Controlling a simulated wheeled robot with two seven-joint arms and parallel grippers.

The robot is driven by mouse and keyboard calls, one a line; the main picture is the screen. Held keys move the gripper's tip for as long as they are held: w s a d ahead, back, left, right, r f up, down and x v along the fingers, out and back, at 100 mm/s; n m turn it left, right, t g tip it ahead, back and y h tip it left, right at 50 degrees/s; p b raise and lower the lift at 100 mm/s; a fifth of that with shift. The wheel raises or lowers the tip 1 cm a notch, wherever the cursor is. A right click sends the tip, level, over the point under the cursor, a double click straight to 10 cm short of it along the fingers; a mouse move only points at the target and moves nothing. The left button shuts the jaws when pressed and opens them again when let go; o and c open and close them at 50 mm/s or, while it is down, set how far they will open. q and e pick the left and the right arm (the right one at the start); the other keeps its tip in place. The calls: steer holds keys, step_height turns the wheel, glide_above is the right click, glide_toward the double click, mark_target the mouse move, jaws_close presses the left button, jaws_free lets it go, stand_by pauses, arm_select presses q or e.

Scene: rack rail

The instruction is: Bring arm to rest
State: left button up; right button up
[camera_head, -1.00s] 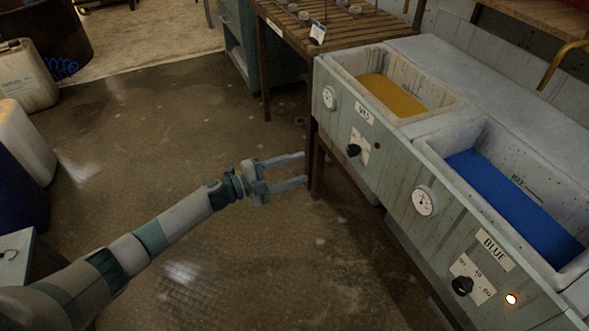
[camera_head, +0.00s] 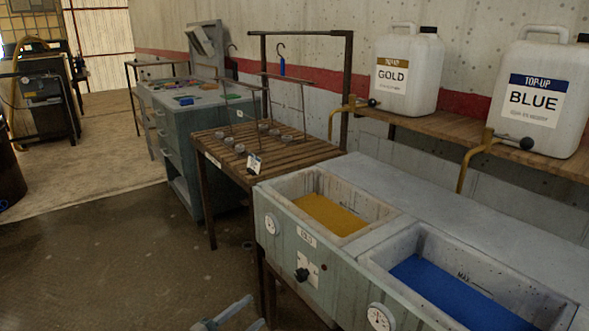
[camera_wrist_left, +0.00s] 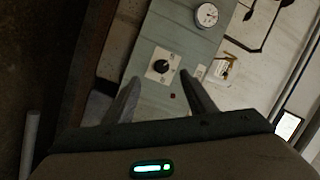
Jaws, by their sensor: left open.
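My left gripper (camera_head: 238,318) shows only at the bottom edge of the head view, its two fingers apart and nothing between them. It is in front of the tank unit, low near the floor. In the left wrist view the open fingers (camera_wrist_left: 160,98) point towards the tank unit's front panel, with a black knob (camera_wrist_left: 162,66) and a gauge (camera_wrist_left: 207,15) beyond them. The rest of my left arm is out of the head view. My right gripper is not in view.
The gold tank (camera_head: 272,190) and blue tank (camera_head: 375,258) stand at the right. A slatted table (camera_head: 205,150) and a grey cabinet (camera_head: 190,140) stand behind. Gold (camera_head: 408,95) and blue (camera_head: 540,125) jugs sit on a shelf. Floor (camera_head: 110,265) at the left is clear.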

arm_select(q)
steer(key=s+a+f+n+g+y, duration=0.1)
steer(key=s+a+f+n+y, duration=0.1)
steer(key=s+f+n+y, duration=0.5)
steer(key=s+a+f+n+g+y, duration=0.1)
steer(key=s+a+f+n+y, duration=0.15)
steer(key=s+n, duration=0.55)
steer(key=s+a+f+n+g, duration=0.15)
steer(key=s+g, duration=0.25)
steer(key=s, duration=0.9)
steer(key=s+f+n+g, duration=0.15)
steer(key=s+g, duration=0.25)
steer(key=s, duration=0.9)
step_height(320, 180, down, 17)
steer(key=t+p, duration=0.1)
steer(key=p, duration=1.2)
steer(key=shift+w+a+f+m+y, duration=0.15)
steer(key=shift+a+m+y, duration=0.05)
steer(key=shift+m+y, duration=0.25)
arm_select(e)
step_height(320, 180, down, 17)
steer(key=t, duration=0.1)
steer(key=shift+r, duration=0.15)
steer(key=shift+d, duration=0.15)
